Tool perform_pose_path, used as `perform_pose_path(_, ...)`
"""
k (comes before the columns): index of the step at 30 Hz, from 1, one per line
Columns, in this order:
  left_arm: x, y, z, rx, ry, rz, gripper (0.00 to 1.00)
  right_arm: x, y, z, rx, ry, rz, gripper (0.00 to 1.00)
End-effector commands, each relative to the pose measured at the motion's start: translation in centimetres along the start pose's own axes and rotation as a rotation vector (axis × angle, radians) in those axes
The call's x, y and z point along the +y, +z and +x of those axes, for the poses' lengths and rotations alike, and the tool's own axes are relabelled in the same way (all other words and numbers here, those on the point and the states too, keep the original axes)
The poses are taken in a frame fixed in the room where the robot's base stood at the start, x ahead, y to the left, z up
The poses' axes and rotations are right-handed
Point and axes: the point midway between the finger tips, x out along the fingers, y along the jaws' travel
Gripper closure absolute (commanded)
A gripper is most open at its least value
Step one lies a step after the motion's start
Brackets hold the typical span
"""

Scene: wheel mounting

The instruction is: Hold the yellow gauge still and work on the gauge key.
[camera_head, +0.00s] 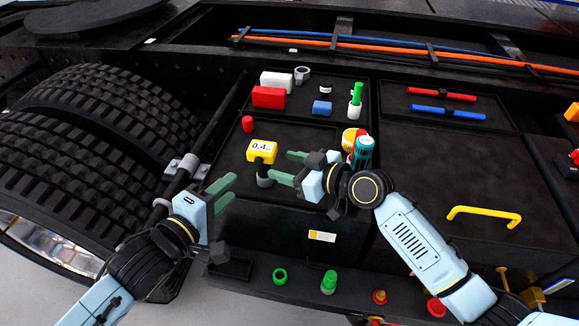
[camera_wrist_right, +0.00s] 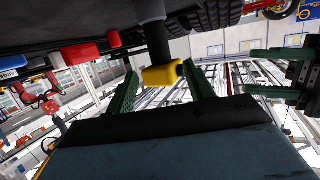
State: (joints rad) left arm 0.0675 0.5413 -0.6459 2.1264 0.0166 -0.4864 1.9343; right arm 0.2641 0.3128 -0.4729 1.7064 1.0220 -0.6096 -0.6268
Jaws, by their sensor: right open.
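The yellow gauge (camera_head: 262,151) stands on a dark stem (camera_head: 264,173) on the black deck; its white face reads about 0.4. My left gripper (camera_head: 223,193) is open and empty, left of and below the gauge, apart from it. My right gripper (camera_head: 288,167) is open, to the right of the gauge, its fingers pointing at it. In the right wrist view the gauge (camera_wrist_right: 162,75) shows between and beyond the tips of my right fingers (camera_wrist_right: 160,85), with no clear contact. My left fingers (camera_wrist_right: 282,72) show there at the right. I cannot tell which part is the gauge key.
A red cylinder (camera_head: 248,124) stands just above left of the gauge. Yellow, red and teal cans (camera_head: 362,152) stand close behind my right wrist. Red and white blocks (camera_head: 269,97) lie in the tray behind. Large tyres (camera_head: 85,160) are at the left. A yellow handle (camera_head: 484,213) is at the right.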

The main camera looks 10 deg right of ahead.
Motion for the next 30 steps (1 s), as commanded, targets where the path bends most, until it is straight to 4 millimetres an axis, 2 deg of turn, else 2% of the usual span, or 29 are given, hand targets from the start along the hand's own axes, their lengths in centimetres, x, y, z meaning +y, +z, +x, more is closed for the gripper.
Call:
perform_pose_path(5,0.0,0.0,0.0,0.0,0.0,0.0,0.64,0.1,0.6,1.6,-0.022,-0.009,-0.002,0.47)
perform_pose_path(12,0.0,0.0,0.0,0.0,0.0,0.0,0.64,0.0,0.7,5.2,-0.022,-0.009,-0.002,0.47)
perform_pose_path(16,0.0,0.0,0.0,0.0,0.0,0.0,0.64,0.1,0.7,6.5,-0.022,-0.007,-0.003,0.47)
perform_pose_path(21,0.0,0.0,0.0,0.0,0.0,0.0,0.64,0.0,0.8,7.4,-0.022,-0.008,-0.003,0.47)
perform_pose_path(29,0.0,0.0,0.0,0.0,0.0,0.0,0.64,0.0,0.8,7.5,-0.022,-0.007,-0.004,0.47)
perform_pose_path(30,0.0,0.0,0.0,0.0,0.0,0.0,0.64,0.0,0.8,7.5,-0.022,-0.007,-0.004,0.49)
